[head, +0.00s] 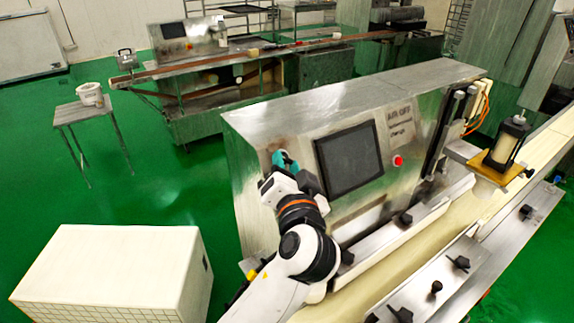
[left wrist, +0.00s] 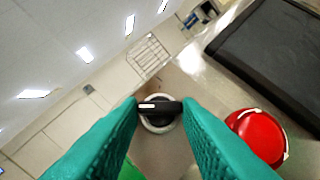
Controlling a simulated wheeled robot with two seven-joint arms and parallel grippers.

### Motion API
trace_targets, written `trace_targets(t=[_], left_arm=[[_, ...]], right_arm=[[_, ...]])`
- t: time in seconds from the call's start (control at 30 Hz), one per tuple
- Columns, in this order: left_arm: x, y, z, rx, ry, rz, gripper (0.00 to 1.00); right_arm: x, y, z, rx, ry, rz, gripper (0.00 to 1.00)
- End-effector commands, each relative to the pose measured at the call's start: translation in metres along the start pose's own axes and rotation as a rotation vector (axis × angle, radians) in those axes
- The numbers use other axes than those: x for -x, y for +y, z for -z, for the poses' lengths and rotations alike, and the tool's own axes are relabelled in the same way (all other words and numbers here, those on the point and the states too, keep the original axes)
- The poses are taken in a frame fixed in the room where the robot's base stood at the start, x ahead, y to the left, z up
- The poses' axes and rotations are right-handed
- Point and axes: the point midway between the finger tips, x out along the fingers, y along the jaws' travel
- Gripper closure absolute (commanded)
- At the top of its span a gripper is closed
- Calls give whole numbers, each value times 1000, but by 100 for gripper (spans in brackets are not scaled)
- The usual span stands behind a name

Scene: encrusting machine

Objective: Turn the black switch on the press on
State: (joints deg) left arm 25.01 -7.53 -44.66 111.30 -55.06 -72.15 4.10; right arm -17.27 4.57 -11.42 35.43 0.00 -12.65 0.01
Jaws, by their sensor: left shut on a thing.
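The black switch (left wrist: 159,108) is a knob with a pale mark and a light ring round its base, on the press's metal front panel. In the left wrist view it sits between the teal fingertips of my left gripper (left wrist: 160,112), which is shut on it. The knob's bar lies across the gap between the fingers. In the head view the press (head: 310,105) is a large steel box. My left gripper (head: 284,161) is at the left part of its front panel there, and the arm hides the switch. My right gripper is not in view.
A dark screen (head: 349,160) is right of my left gripper on the panel. A red button (left wrist: 258,136) is close to the right finger in the wrist view. Another red button (head: 398,160) is further right. A conveyor belt (head: 385,275) runs along the press's front.

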Motion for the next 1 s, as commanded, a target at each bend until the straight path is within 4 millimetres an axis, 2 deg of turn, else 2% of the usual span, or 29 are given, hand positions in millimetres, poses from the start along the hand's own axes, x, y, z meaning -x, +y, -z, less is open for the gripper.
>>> trace_targets(t=[0.27,0.7,0.83,1.0], left_arm=[[-1,7,-5,-101,5,70,92],[-2,16,-8,-425,5,297,92],[-3,15,-7,-524,4,367,92],[-5,14,-6,-654,2,459,92]], right_arm=[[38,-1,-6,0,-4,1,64],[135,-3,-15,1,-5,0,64],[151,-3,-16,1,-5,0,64],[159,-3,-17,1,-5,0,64]])
